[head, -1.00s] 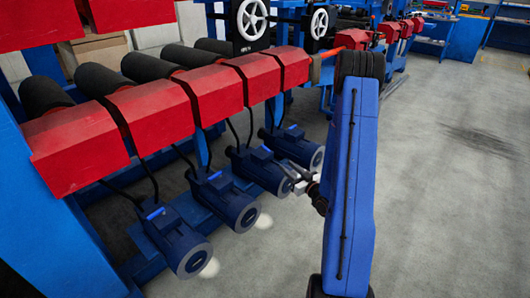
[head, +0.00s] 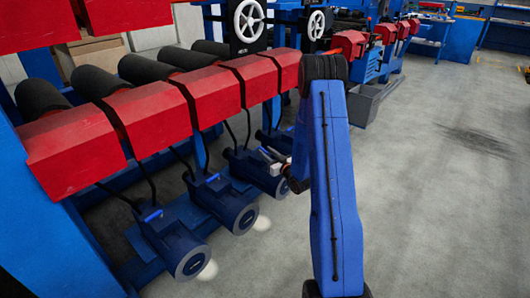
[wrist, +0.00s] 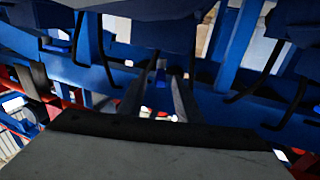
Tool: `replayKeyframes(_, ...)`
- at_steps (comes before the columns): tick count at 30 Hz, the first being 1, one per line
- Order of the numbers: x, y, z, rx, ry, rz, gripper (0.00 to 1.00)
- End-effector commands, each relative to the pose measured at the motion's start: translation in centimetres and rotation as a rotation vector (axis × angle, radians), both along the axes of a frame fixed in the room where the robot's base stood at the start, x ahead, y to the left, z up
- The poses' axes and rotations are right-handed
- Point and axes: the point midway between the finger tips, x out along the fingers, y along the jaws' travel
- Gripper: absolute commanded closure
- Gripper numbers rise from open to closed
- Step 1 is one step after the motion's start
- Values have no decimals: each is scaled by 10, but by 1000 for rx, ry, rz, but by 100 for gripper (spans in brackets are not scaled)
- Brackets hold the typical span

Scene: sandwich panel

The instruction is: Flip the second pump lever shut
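Several dark blue pumps stand in a row under red housings. The nearest pump (head: 172,246) and the one behind it (head: 222,204) each show a bright blue lever, (head: 152,215) and (head: 212,178). A third pump (head: 250,170) stands farther along, partly hidden by my gripper. I cannot tell which pump counts as second. My gripper (head: 270,156) is at the third and farthest pumps, its tips small in the head view. In the wrist view its two fingers (wrist: 161,82) are apart, with a small bright blue piece (wrist: 160,66), perhaps a lever, beyond the gap. Contact cannot be told.
Red housings (head: 148,113) overhang the pumps, with black hoses (head: 182,160) hanging between. A blue frame beam (wrist: 55,62) crosses the wrist view. Open grey floor (head: 430,200) lies to the right. A grey bin (head: 368,102) stands behind my arm.

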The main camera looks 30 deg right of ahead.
Motion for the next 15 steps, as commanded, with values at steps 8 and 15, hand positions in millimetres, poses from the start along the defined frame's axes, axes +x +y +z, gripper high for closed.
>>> replayKeyframes(8,17,1,0,0,1,-1,69)
replayKeyframes(15,18,1,0,0,1,-1,69)
